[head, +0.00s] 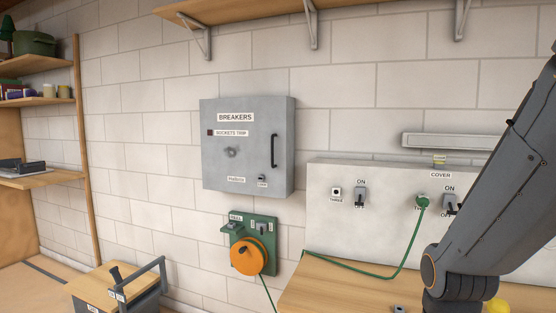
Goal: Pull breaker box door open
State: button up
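The grey breaker box (247,145) is fixed to the white block wall near the middle of the head view. Its door is closed and carries a "BREAKERS" label, a "SOCKETS TRIP" label with a small dark red square, and a round knob (231,152). A black vertical bar handle (274,150) is on the door's right side. A small switch (262,178) sits below the handle. My arm rises at the right edge, well to the right of the box. My gripper is not in view.
Below the box is a green panel with an orange reel (248,256). To the right, a white panel (330,222) with switches and a green cable stands behind a wooden bench (345,292). A wooden shelf (260,12) hangs above.

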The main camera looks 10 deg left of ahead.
aim_at(242, 140)
jog(key=i, duration=0.15)
jog(key=z, duration=2.45)
jog(key=k, duration=1.45)
jog(key=u, duration=2.05)
jog(key=i, duration=1.65)
